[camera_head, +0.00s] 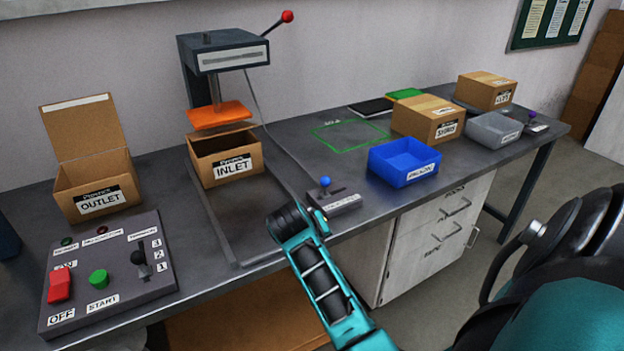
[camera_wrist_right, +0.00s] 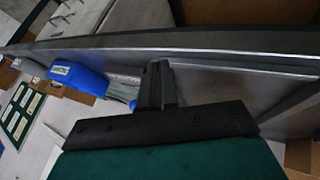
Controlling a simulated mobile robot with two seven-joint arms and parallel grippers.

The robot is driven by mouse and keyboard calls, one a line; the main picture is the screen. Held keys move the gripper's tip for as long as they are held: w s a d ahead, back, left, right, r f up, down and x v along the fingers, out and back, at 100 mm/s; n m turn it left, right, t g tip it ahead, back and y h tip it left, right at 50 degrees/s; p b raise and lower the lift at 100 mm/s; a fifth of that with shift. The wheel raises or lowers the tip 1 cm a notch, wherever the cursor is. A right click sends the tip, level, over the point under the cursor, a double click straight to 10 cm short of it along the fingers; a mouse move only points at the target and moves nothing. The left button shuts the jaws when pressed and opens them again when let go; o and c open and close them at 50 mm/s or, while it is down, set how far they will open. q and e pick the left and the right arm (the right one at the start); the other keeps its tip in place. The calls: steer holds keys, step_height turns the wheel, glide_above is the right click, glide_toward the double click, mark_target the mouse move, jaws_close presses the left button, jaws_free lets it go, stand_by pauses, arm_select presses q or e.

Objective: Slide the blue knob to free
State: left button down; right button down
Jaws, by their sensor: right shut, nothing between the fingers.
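The blue knob (camera_head: 325,181) stands upright on a small grey slider base (camera_head: 340,203) near the table's front edge, left of the blue bin. The base carries a label too small to read. In the right wrist view, a small blue spot that looks like the knob (camera_wrist_right: 133,104) shows just left of the fingers, partly hidden. My right gripper (camera_wrist_right: 160,68) is shut and empty, its fingers together, apart from the knob. In the head view my right arm reaches up to just in front of the slider base; its fingers cannot be made out. My left gripper is not in view.
A blue bin (camera_head: 404,170) stands right of the slider. The INLET box (camera_head: 226,174) sits under a press (camera_head: 222,52) to the left. A control panel (camera_head: 105,277) and the OUTLET box (camera_head: 95,192) are further left. A green outlined area (camera_head: 350,132) behind is clear.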

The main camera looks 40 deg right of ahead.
steer(key=shift+m+g+h, duration=0.4)
steer(key=shift+m, duration=0.4)
steer(key=w+d+r, duration=0.1)
steer(key=w, duration=0.1)
steer(key=w+r, duration=0.1)
steer(key=w, duration=0.1)
steer(key=w+d+r, duration=0.1)
steer(key=w, duration=0.1)
steer(key=shift+d+r, duration=0.1)
steer(key=shift+d, duration=0.25)
steer(key=w+r, duration=0.5)
steer(key=w, duration=0.2)
steer(key=shift+r+m+g+h, duration=0.3)
steer(key=shift+r+m+g, duration=0.05)
steer(key=shift+m+g, duration=0.05)
steer(key=shift+w+a+f, duration=0.1)
